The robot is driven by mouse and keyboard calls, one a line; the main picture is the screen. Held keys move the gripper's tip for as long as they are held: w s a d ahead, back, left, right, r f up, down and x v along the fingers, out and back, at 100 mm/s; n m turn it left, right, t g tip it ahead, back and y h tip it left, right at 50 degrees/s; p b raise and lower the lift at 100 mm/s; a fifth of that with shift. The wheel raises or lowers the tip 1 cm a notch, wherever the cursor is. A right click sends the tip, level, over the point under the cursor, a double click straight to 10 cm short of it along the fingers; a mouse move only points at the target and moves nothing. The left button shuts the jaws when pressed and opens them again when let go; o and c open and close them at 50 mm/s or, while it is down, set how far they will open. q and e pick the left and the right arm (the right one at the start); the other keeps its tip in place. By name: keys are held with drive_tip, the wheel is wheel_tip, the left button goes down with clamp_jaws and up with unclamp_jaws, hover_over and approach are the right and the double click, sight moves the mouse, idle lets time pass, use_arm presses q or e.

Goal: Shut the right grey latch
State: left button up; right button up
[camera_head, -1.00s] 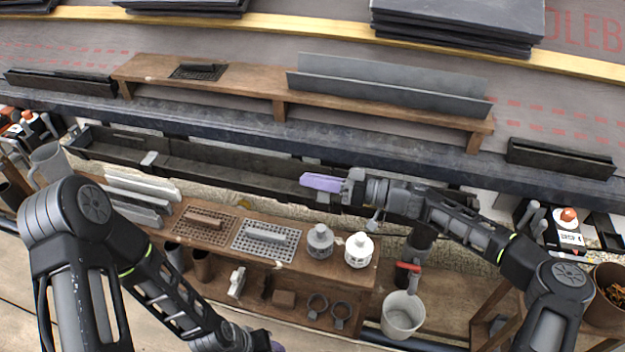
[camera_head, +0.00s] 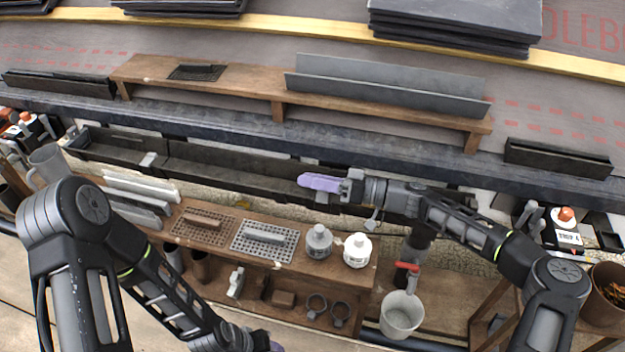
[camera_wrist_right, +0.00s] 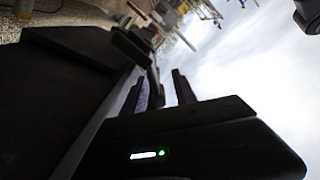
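The long dark gutter (camera_head: 230,172) runs below the roof edge. A light grey latch (camera_head: 149,160) sits across it at the left. My right gripper (camera_head: 319,182), with purple fingertips, points left over the gutter's middle part. A small grey piece (camera_head: 322,197) shows just under its fingers; it may be the right latch, mostly hidden, and I cannot tell how far it is shut. In the right wrist view the fingers (camera_wrist_right: 158,95) reach along the dark gutter; their gap is unclear.
A wooden shelf (camera_head: 215,264) below the gutter bears grates, a grey and a white pot (camera_head: 357,250) and several small parts. A white bucket (camera_head: 402,314) stands under a downpipe with a red handle (camera_head: 407,266).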

drive_tip(key=p+v, duration=0.2)
drive_tip(key=v, duration=0.4)
drive_tip(key=shift+s+d+r, duration=0.1)
drive_tip(key=shift+d, duration=0.3)
drive_tip(key=shift+s+d+p, duration=0.15)
drive_tip(key=shift+d+p, duration=0.15)
drive_tip(key=shift+d, duration=0.15)
